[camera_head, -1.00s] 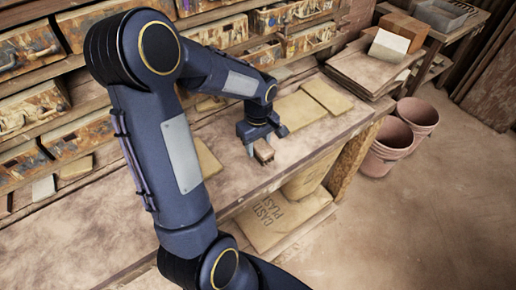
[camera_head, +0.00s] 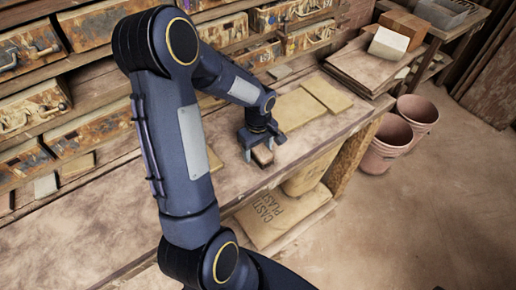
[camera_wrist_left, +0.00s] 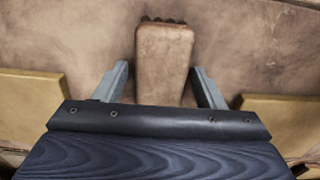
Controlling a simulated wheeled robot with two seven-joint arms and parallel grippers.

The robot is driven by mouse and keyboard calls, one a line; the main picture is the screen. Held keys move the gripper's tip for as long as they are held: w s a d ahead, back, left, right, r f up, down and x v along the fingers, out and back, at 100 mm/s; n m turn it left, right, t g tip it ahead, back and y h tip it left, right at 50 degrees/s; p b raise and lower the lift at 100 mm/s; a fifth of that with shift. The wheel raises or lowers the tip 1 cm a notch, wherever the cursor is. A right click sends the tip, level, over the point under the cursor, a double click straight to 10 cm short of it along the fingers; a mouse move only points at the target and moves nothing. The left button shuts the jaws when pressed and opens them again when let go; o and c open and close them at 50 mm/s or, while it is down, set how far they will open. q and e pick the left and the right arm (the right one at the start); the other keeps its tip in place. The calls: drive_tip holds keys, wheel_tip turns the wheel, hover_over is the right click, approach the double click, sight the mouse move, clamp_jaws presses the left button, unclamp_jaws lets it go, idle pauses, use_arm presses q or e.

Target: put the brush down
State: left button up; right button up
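The brush (camera_head: 263,156) is a small brown block lying between my left gripper's fingers at the bench top. In the left wrist view the brush (camera_wrist_left: 164,62) shows its broad tan face, with dark bristle tufts at its far end. My left gripper (camera_head: 264,147) points down over the bench. Its grey fingers (camera_wrist_left: 161,75) stand either side of the brush, with a narrow gap on the left and the right fingertip very close to the brush. The gripper looks open. The brush's underside is hidden. My right gripper is not in view.
The dusty workbench (camera_head: 90,228) has tan boards (camera_head: 298,110) behind the gripper. Shelves of worn drawers (camera_head: 30,50) line the back. Pink buckets (camera_head: 386,146) stand on the floor at right, and sacks (camera_head: 280,216) lie under the bench. Bench top left of the arm is mostly clear.

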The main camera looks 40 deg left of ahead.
sight(258, 147)
use_arm(q)
wheel_tip(258, 147, up, 12)
drive_tip(key=b, duration=0.1)
drive_tip(key=s+d+r+m+t+h, duration=0.2)
drive_tip(key=s+d+m, duration=0.4)
drive_tip(key=s, duration=0.2)
drive_tip(key=s+d+r+m+t+h, duration=0.1)
drive_tip(key=s+d+m+t, duration=0.2)
drive_tip(key=s+d+m, duration=0.4)
drive_tip(key=shift+s+r+t+h, duration=0.3)
drive_tip(key=shift+s+r+h, duration=0.1)
drive_tip(key=shift+s, duration=0.3)
